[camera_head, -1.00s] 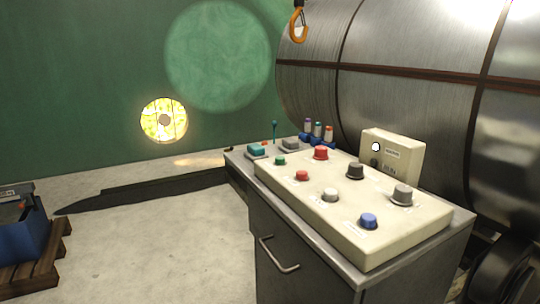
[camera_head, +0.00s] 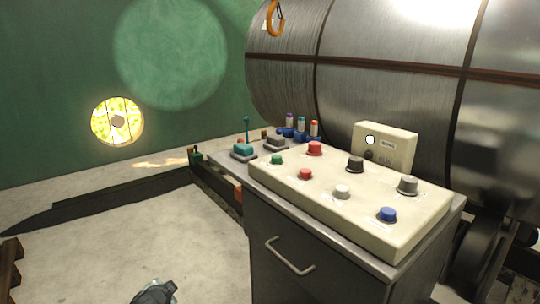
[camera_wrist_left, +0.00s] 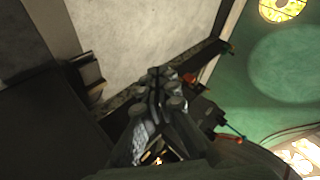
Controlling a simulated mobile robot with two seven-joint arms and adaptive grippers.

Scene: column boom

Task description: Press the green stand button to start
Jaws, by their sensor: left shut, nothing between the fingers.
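The green button (camera_head: 277,159) is a small round knob at the far left corner of the cream control panel (camera_head: 330,220), on top of a grey metal cabinet (camera_head: 300,238). Nothing touches it. In the left wrist view my left gripper (camera_wrist_left: 155,82) is shut and empty, with dark fingers together. In the head view only a dark part of my left arm (camera_head: 155,292) shows at the bottom edge, well below and left of the button. I cannot pick out the green button in the left wrist view. My right gripper is not in view.
Red (camera_head: 305,174), white (camera_head: 342,192), blue (camera_head: 387,214) and other knobs share the panel. A teal joystick box (camera_head: 243,151) stands just left of it. A large metal cylinder (camera_head: 390,65) lies behind. The floor left of the cabinet (camera_head: 100,240) is mostly clear.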

